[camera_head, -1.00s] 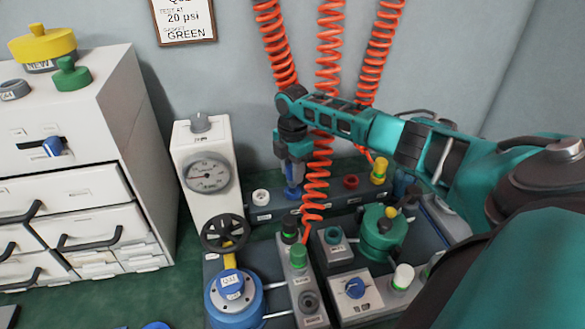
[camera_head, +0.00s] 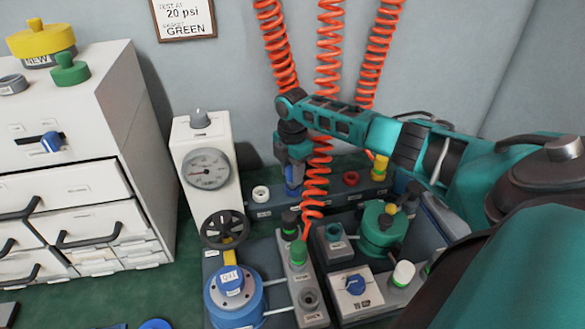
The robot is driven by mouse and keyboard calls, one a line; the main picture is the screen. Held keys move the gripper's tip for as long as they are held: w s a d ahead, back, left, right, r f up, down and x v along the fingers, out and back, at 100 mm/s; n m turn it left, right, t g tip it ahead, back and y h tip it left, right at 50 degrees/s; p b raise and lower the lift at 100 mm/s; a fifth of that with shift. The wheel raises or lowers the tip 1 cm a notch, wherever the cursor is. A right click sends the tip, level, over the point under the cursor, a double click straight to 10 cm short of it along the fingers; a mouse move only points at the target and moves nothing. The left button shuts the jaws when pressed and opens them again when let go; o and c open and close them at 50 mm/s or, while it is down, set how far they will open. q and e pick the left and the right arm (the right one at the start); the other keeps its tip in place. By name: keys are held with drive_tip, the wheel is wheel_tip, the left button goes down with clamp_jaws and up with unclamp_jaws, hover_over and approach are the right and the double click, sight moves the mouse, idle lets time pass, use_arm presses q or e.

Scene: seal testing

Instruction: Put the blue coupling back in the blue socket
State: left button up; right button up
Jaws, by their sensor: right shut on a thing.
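My right gripper (camera_head: 292,157) reaches in from the right and points down over the back rack. It is shut on the blue coupling (camera_head: 292,178), which hangs upright below the fingers. The coupling's lower end is at the blue socket's place in the rack, between the white socket and the red one. The blue socket itself is hidden, and I cannot tell whether the coupling is seated in it. My left gripper is not in view.
The rack (camera_head: 264,212) also has a white socket (camera_head: 261,193), a red socket (camera_head: 351,178) and a yellow one (camera_head: 380,166). An orange coiled hose (camera_head: 317,180) hangs close beside the gripper. A gauge box (camera_head: 203,160) stands left, a blue vessel (camera_head: 233,302) in front.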

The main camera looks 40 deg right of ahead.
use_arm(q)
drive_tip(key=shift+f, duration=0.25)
use_arm(e)
drive_tip(key=shift+f, duration=0.6)
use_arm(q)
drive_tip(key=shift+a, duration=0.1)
use_arm(e)
drive_tip(key=o, duration=1.2)
wheel_tip(320, 180, up, 7)
drive_tip(key=shift+f+p, duration=0.15)
drive_tip(key=shift+p, duration=0.6)
use_arm(q)
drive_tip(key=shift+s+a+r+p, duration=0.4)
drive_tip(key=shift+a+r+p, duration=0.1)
drive_tip(key=shift+p, duration=0.05)
use_arm(e)
wheel_tip(320, 180, up, 6)
drive_tip(key=shift+r, duration=0.1)
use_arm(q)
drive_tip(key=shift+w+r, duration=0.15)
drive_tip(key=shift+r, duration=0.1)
